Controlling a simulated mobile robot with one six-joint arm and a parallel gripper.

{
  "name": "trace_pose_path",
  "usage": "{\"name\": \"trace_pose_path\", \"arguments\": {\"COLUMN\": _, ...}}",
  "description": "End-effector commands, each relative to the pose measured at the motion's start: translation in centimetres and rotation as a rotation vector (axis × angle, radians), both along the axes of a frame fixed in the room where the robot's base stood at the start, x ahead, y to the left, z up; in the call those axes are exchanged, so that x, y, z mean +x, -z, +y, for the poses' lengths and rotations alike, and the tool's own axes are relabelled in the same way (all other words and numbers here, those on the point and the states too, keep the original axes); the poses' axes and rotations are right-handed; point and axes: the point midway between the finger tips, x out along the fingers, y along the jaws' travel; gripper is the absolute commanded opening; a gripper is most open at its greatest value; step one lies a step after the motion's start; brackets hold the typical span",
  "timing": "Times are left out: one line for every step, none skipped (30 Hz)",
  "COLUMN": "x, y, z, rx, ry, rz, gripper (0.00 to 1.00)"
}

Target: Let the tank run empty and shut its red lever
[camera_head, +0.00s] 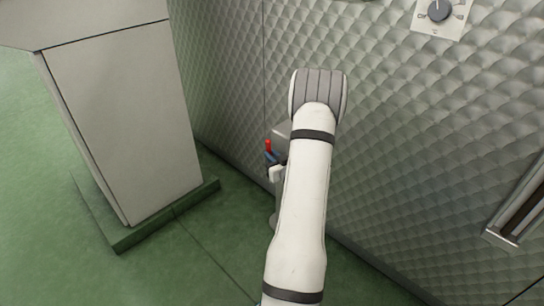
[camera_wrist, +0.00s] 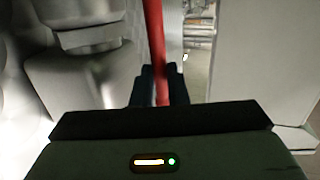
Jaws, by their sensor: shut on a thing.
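The red lever shows as a small red tip (camera_head: 268,145) beside my arm in the head view, in front of the quilted metal tank wall (camera_head: 410,140). In the wrist view the red lever (camera_wrist: 155,45) stands as a long bar between the dark fingers of my gripper (camera_wrist: 158,88). My gripper is shut on the lever, with the bar running up beyond the fingers. In the head view my arm hides most of my gripper and the valve area. The tank's outlet and any flow do not show.
A large pale cabinet (camera_head: 125,125) stands on a green plinth (camera_head: 165,212) at the left. A dial on a white plate (camera_head: 438,10) and a framed slot (camera_head: 518,208) sit on the tank wall at the right. Grey metal fittings (camera_wrist: 85,85) are close to my gripper's left. Green floor (camera_head: 215,255) lies open between.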

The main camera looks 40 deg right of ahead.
Motion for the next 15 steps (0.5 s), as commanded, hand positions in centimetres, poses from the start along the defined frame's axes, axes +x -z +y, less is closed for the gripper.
{"name": "trace_pose_path", "arguments": {"x": -0.01, "y": -0.27, "z": -0.07, "rx": -0.002, "ry": 0.001, "rz": -0.005, "gripper": 0.00}}
{"name": "trace_pose_path", "arguments": {"x": -0.03, "y": -0.27, "z": -0.09, "rx": -0.002, "ry": 0.001, "rz": -0.005, "gripper": 0.00}}
{"name": "trace_pose_path", "arguments": {"x": -0.07, "y": -0.27, "z": -0.12, "rx": -0.001, "ry": 0.002, "rz": -0.005, "gripper": 0.00}}
{"name": "trace_pose_path", "arguments": {"x": -0.10, "y": -0.27, "z": -0.13, "rx": -0.001, "ry": 0.003, "rz": -0.005, "gripper": 0.00}}
{"name": "trace_pose_path", "arguments": {"x": -0.13, "y": -0.26, "z": -0.16, "rx": -0.001, "ry": 0.003, "rz": -0.004, "gripper": 0.00}}
{"name": "trace_pose_path", "arguments": {"x": -0.17, "y": -0.25, "z": -0.18, "rx": -0.001, "ry": 0.004, "rz": -0.004, "gripper": 0.00}}
{"name": "trace_pose_path", "arguments": {"x": -0.19, "y": -0.26, "z": -0.20, "rx": -0.001, "ry": 0.004, "rz": -0.004, "gripper": 0.00}}
{"name": "trace_pose_path", "arguments": {"x": -0.22, "y": -0.25, "z": -0.22, "rx": -0.001, "ry": 0.005, "rz": -0.004, "gripper": 0.16}}
{"name": "trace_pose_path", "arguments": {"x": -0.25, "y": -0.23, "z": -0.24, "rx": -0.001, "ry": 0.005, "rz": -0.003, "gripper": 0.19}}
{"name": "trace_pose_path", "arguments": {"x": -0.27, "y": -0.21, "z": -0.25, "rx": -0.001, "ry": 0.006, "rz": -0.003, "gripper": 0.22}}
{"name": "trace_pose_path", "arguments": {"x": -0.29, "y": -0.19, "z": -0.27, "rx": -0.001, "ry": 0.006, "rz": -0.002, "gripper": 0.24}}
{"name": "trace_pose_path", "arguments": {"x": -0.30, "y": -0.17, "z": -0.27, "rx": -0.001, "ry": 0.006, "rz": -0.002, "gripper": 0.27}}
{"name": "trace_pose_path", "arguments": {"x": -0.30, "y": -0.16, "z": -0.28, "rx": -0.001, "ry": 0.007, "rz": -0.001, "gripper": 0.30}}
{"name": "trace_pose_path", "arguments": {"x": -0.32, "y": -0.14, "z": -0.28, "rx": -0.001, "ry": 0.007, "rz": -0.001, "gripper": 0.32}}
{"name": "trace_pose_path", "arguments": {"x": -0.32, "y": -0.12, "z": -0.29, "rx": -0.001, "ry": 0.007, "rz": 0.000, "gripper": 0.35}}
